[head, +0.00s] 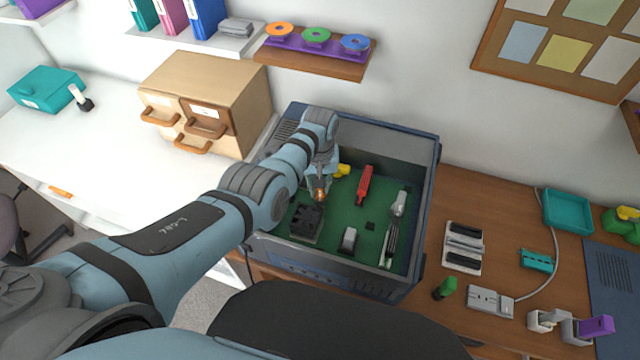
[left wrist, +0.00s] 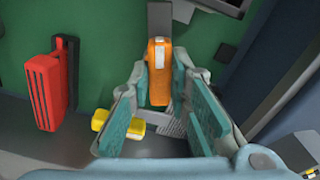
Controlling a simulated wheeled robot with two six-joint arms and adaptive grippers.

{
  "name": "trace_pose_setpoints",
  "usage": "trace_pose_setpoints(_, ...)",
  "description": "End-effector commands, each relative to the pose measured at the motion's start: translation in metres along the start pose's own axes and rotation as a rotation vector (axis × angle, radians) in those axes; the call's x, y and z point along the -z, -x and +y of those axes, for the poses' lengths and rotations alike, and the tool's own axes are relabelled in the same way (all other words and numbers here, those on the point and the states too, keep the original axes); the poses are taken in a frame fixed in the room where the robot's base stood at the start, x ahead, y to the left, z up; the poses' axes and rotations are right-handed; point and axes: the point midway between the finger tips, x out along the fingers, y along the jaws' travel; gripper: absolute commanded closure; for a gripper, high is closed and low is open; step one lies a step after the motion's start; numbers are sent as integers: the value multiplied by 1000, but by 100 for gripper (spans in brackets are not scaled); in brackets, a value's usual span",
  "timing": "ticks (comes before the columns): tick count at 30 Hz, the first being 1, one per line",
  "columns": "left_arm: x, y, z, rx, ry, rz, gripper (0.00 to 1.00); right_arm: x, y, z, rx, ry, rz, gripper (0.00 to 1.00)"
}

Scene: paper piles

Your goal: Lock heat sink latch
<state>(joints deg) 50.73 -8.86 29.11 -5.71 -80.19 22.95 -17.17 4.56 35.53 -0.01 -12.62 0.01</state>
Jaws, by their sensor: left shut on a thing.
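The orange latch (head: 320,195) stands beside the black heat sink (head: 306,221) on the green board (head: 340,205) inside the open blue-grey computer case (head: 432,190). My left gripper (head: 320,187) reaches down into the case from the left. In the left wrist view the orange latch (left wrist: 159,68) sits between the teal finger pads of my left gripper (left wrist: 160,85), which is shut on it. A dark bar (left wrist: 159,18) extends beyond the latch. Whether the latch is hooked down cannot be told. My right gripper is not in view.
A red part (head: 365,185) and a yellow part (head: 342,171) are near the gripper; the yellow one (left wrist: 118,124) lies close to a finger. The case walls surround the arm. Small parts and a teal tray (head: 567,211) lie on the brown table at the right.

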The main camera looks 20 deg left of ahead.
Motion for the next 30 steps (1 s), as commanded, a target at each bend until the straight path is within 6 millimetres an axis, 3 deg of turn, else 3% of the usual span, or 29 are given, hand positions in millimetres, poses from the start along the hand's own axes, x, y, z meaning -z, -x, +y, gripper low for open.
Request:
trace_pose_setpoints(13,-3,-3,-1,0,-275,-8,100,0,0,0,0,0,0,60)
trace_pose_setpoints(30,-3,-3,-1,-1,-329,-9,100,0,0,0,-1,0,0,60)
